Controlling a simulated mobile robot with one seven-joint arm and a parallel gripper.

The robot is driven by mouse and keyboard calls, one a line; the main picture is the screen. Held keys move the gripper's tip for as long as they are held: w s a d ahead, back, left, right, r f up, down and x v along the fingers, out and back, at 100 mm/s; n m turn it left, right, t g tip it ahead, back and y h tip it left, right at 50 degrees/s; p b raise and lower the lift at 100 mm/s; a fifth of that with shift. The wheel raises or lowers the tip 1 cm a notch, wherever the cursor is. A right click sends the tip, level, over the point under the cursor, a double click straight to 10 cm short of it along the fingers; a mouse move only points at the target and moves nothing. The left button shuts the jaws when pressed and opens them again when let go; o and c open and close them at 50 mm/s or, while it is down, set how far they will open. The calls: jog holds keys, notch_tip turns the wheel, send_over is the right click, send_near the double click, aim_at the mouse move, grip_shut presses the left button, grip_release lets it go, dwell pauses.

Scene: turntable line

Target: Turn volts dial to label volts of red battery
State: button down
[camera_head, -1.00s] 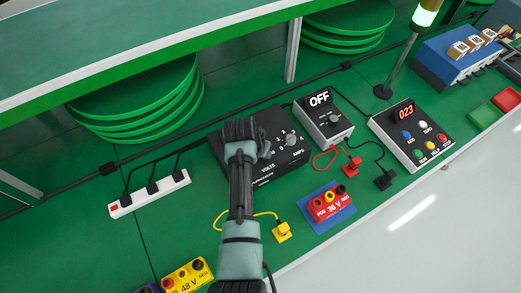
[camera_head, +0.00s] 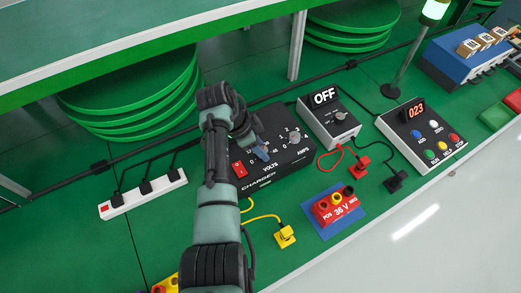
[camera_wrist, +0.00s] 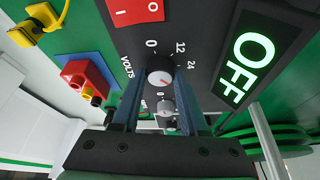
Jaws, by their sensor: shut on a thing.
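The black charger (camera_head: 262,180) carries a volts dial (camera_wrist: 160,74), a white-faced knob with a red mark near its lower edge in the wrist view. Labels 0, 12 and 24 show around it; higher ones are hidden or too small to read. My gripper (camera_wrist: 160,88) is shut on this dial, one finger on each side. In the head view my gripper (camera_head: 260,152) is at the charger's front left and mostly hides the dial. The red battery (camera_head: 335,207), labelled 36 V, sits on a blue mat (camera_head: 318,226); it also shows in the wrist view (camera_wrist: 85,75).
A red switch (camera_head: 238,170) and an amps dial (camera_head: 294,137) flank the volts dial. An OFF display box (camera_head: 328,125) stands close to the right. A yellow plug (camera_head: 285,236) lies in front, and a button box (camera_head: 425,135) stands further right.

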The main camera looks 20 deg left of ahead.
jog(key=shift+m, duration=0.4)
jog(key=shift+c, duration=2.2)
grip_release()
jog(key=b+v, duration=0.1)
jog(key=v, duration=1.2)
jog(key=shift+w, duration=0.15)
jog(key=shift+a, duration=0.1)
